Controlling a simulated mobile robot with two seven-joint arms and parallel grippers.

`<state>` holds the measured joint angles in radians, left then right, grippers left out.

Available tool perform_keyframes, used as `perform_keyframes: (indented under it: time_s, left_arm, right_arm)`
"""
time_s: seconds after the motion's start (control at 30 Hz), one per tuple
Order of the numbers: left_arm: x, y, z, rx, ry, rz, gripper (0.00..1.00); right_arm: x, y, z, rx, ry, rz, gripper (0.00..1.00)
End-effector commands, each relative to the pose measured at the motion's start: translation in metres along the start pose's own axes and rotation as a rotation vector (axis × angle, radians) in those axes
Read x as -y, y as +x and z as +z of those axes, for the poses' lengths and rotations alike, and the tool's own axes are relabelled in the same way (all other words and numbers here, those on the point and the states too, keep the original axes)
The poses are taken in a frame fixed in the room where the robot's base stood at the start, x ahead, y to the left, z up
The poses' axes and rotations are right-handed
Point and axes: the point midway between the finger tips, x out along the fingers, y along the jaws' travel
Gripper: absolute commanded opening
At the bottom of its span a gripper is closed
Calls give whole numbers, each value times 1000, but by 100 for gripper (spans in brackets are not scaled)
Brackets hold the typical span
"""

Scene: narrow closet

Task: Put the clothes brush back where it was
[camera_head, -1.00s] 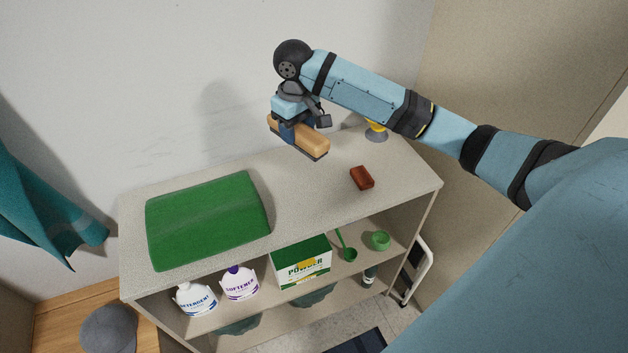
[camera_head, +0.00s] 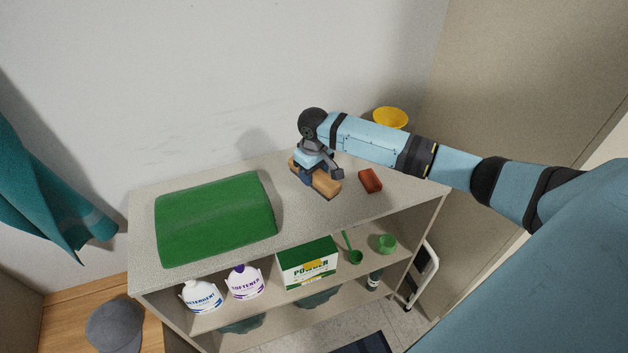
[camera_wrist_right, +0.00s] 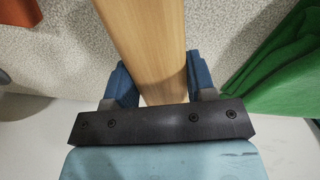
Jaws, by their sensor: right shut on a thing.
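The clothes brush (camera_head: 326,183), with a light wooden back, is at the top of the shelf unit (camera_head: 292,215), between the green folded cloth and the red-brown block. My right gripper (camera_head: 308,172) is shut on the brush from above. In the right wrist view the blue fingers (camera_wrist_right: 152,85) press on both sides of the wooden back (camera_wrist_right: 148,40). The brush looks level, at or very close to the shelf top; I cannot tell whether it touches. Its underside is mostly hidden. My left gripper is not in view.
The green folded cloth (camera_head: 215,218) lies left of the brush, the red-brown block (camera_head: 370,181) right of it. A yellow bowl (camera_head: 390,118) stands behind my right arm. Detergent (camera_head: 202,296), softener (camera_head: 244,282) and a powder box (camera_head: 307,264) stand on the shelf below.

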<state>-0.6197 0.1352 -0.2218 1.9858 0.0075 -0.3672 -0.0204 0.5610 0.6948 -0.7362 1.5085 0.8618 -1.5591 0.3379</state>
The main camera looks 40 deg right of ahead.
Motion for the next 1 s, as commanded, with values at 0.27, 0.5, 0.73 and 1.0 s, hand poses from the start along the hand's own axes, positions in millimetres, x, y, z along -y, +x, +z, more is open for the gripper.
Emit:
perform_keyframes:
  time_s: [0.27,0.5,0.73,1.0]
  left_arm:
    - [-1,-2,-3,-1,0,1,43]
    - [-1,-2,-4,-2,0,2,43]
    - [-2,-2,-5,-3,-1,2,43]
    - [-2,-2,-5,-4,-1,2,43]
  right_arm:
    - [1,36,0,1,0,0,29]
    - [0,36,0,1,0,0,29]
    - [0,40,0,1,0,0,76]
    - [0,39,0,1,0,1,76]
